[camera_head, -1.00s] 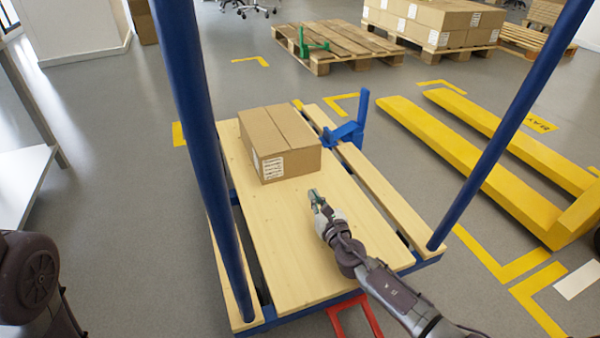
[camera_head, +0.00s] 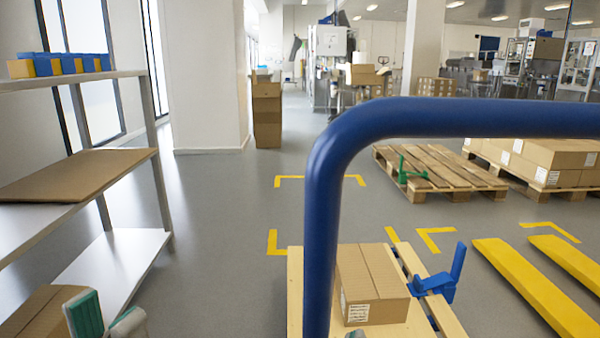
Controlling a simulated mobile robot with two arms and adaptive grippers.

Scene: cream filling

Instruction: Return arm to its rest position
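My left gripper (camera_head: 106,320) is at the bottom left edge, its green-padded fingers apart with nothing visible between them. Its lower part is cut off by the frame. A cardboard box (camera_head: 40,312) shows beside it at the bottom left corner; I cannot tell whether they touch. A small tip of what looks like my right gripper (camera_head: 355,333) shows at the bottom edge, in front of the box on the cart. The rest of that arm is out of view.
A cardboard box (camera_head: 372,283) sits on the wooden cart (camera_head: 295,290), behind its blue handle frame (camera_head: 322,210). A metal shelf (camera_head: 115,262) stands at left. Yellow forks (camera_head: 535,290) and a wooden pallet (camera_head: 440,168) lie right. Grey floor is clear between shelf and cart.

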